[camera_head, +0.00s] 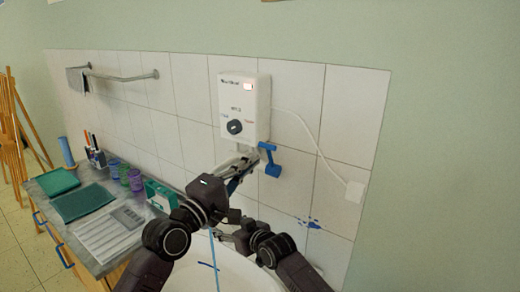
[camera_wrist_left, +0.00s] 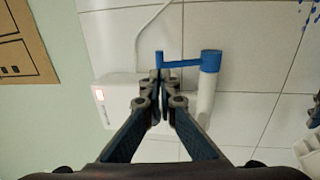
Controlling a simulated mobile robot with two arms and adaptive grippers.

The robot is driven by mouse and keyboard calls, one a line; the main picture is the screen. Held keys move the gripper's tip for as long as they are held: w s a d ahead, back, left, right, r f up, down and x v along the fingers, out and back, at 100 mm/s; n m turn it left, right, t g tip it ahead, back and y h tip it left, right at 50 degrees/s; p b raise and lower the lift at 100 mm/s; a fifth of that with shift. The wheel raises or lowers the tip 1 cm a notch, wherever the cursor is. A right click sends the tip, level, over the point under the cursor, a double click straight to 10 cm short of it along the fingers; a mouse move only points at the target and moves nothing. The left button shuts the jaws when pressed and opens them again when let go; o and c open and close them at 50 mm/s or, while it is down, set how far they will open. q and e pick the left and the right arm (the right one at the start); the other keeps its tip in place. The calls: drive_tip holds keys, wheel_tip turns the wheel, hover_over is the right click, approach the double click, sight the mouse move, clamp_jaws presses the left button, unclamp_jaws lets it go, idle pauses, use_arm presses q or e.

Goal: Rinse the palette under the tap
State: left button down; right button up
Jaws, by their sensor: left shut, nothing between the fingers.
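The tap's blue lever (camera_head: 270,160) hangs under a white wall water heater (camera_head: 244,103). It also shows in the left wrist view (camera_wrist_left: 185,63), joined to a white pipe (camera_wrist_left: 206,102). My left gripper (camera_head: 246,163) is shut and empty, its fingertips (camera_wrist_left: 162,80) close to the lever's free end; I cannot tell whether they touch. A thin blue streak (camera_head: 214,262), like running water, drops into the white sink (camera_head: 190,276). My right gripper (camera_head: 226,236) is over the sink, partly hidden; its jaws are unclear. I cannot make out a palette.
The counter at left holds a white ribbed drainer (camera_head: 92,244), green trays (camera_head: 84,203), jars (camera_head: 135,180) and a teal box (camera_head: 161,194). A towel rail (camera_head: 125,78) is on the tiled wall. A white cable (camera_head: 318,149) runs to a socket (camera_head: 355,191).

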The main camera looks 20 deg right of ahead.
sight(267, 146)
use_arm(q)
drive_tip(key=shift+p+x, duration=0.4)
drive_tip(key=shift+x, duration=1.85)
drive_tip(key=shift+w+d+r+b, duration=0.2)
drive_tip(key=shift+d+r+b, duration=0.1)
drive_tip(key=shift+b, duration=0.05)
drive_tip(key=shift+w+d+r+b, duration=0.2)
drive_tip(key=shift+w+d+r, duration=0.2)
drive_tip(key=shift+d, duration=0.1)
drive_tip(key=shift+w+d+r+b, duration=0.15)
drive_tip(key=shift+w+d+r, duration=0.2)
drive_tip(key=shift+d, duration=0.2)
drive_tip(key=shift+w+d+f, duration=0.1)
drive_tip(key=shift+w+d, duration=0.1)
drive_tip(key=shift+w, duration=0.05)
drive_tip(key=shift+s+a, duration=0.15)
drive_tip(key=shift+a, duration=0.1)
